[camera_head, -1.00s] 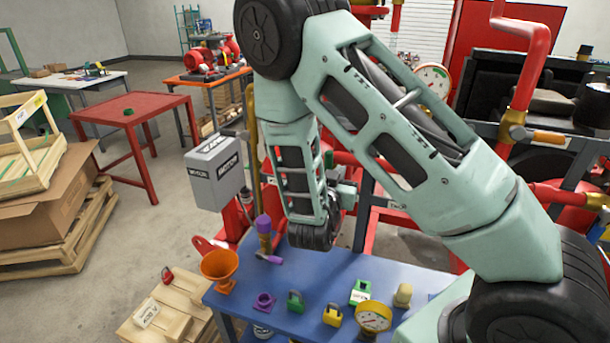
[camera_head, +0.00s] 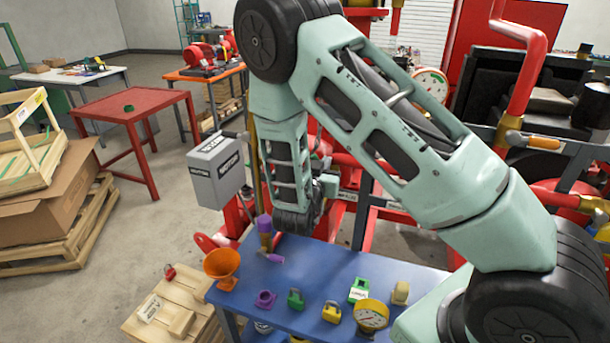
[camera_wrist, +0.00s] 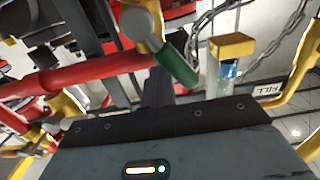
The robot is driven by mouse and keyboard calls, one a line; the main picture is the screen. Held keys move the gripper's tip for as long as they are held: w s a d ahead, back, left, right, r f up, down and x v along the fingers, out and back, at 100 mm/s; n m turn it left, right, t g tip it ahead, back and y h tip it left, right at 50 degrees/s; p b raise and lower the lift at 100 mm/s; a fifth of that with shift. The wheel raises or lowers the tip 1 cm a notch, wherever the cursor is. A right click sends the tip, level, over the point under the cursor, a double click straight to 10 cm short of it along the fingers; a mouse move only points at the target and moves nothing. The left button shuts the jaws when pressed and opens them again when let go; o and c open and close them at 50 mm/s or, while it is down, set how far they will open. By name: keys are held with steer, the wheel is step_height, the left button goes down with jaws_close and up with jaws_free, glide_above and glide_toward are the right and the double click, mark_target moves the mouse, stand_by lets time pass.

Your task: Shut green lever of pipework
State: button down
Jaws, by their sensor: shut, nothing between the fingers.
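The green lever (camera_wrist: 176,63) shows in the wrist view, above the middle. It slants down to the right from a pale rounded fitting on a yellow pipe part (camera_wrist: 140,22). My gripper (camera_wrist: 158,84) shows in the wrist view as a narrow dark shape just below and left of the lever's lower end. It is shut with nothing in it. I cannot tell whether it touches the lever. In the head view my arm hides the green lever, and I cannot make out the fingers.
A red pipe (camera_wrist: 80,72) crosses left of the lever. A clear tube with a yellow cap (camera_wrist: 232,45) stands close to its right. A grey motor box (camera_head: 215,168) is left of my arm.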

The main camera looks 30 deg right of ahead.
steer(key=shift+w+a+f+b, duration=1.55)
steer(key=shift+w+f+b, duration=0.4)
steer(key=shift+b, duration=0.3)
steer(key=r+v, duration=0.1)
steer(key=v, duration=0.8)
steer(key=shift+r, duration=0.2)
